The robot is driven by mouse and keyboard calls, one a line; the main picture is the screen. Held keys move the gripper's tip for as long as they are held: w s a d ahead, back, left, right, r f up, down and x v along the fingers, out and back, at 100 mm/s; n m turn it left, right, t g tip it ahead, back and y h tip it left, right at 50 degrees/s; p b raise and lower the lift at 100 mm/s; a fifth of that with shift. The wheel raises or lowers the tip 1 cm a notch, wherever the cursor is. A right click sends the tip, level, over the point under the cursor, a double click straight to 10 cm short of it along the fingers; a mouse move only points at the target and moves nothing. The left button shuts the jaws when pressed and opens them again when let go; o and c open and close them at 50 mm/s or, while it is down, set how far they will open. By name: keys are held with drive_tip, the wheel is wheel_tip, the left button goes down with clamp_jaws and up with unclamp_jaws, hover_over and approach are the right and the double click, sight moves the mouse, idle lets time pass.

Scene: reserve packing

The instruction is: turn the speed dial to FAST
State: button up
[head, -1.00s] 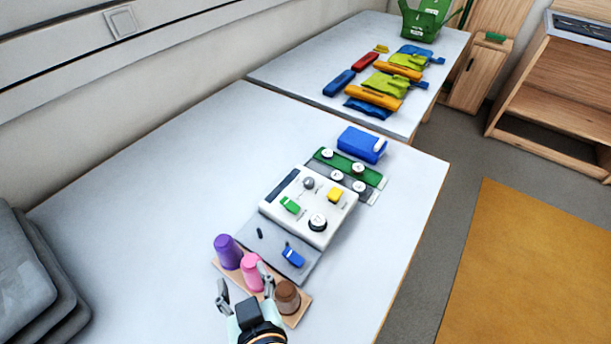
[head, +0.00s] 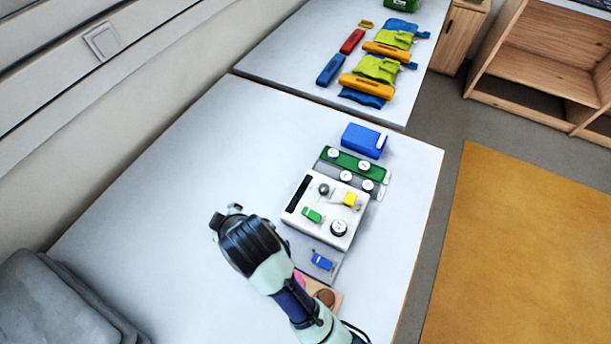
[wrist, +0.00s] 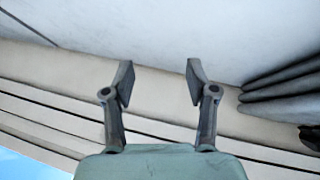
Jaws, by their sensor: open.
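A white control panel (head: 300,221) lies on the near table, right of my arm in the head view. The lettering is too small to read, so I cannot tell which knob is the speed dial. My gripper (wrist: 159,78) is open and empty in the wrist view, facing the table's wall side. In the head view its fingers are mostly hidden behind my wrist, left of the panel and apart from it.
A grey plate with a blue switch (head: 322,260) adjoins the panel's near side. My arm partly hides the cup board (head: 333,299). Behind the panel are a green strip (head: 347,159) and blue box (head: 364,141). A grey stack (head: 60,305) stands left.

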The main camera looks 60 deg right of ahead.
drive_tip(key=s+d+f+g+p, duration=0.1)
drive_tip(key=s+d+g+p, duration=0.1)
drive_tip(key=d, duration=0.5)
drive_tip(key=s+d+f+g+p, duration=0.1)
drive_tip(key=d+g+p, duration=0.1)
drive_tip(key=d, duration=0.5)
drive_tip(key=n+g+y+p, duration=0.2)
drive_tip(key=g+p, duration=0.1)
drive_tip(key=g, duration=0.1)
hover_over(324, 187)
drive_tip(key=shift+d+f, duration=0.1)
drive_tip(key=shift+f, duration=0.3)
drive_tip(key=shift+s+f, duration=0.15)
wheel_tip(324, 187, down, 8)
drive_tip(key=shift+r+b, duration=0.1)
drive_tip(key=shift+b, duration=0.9)
clamp_jaws()
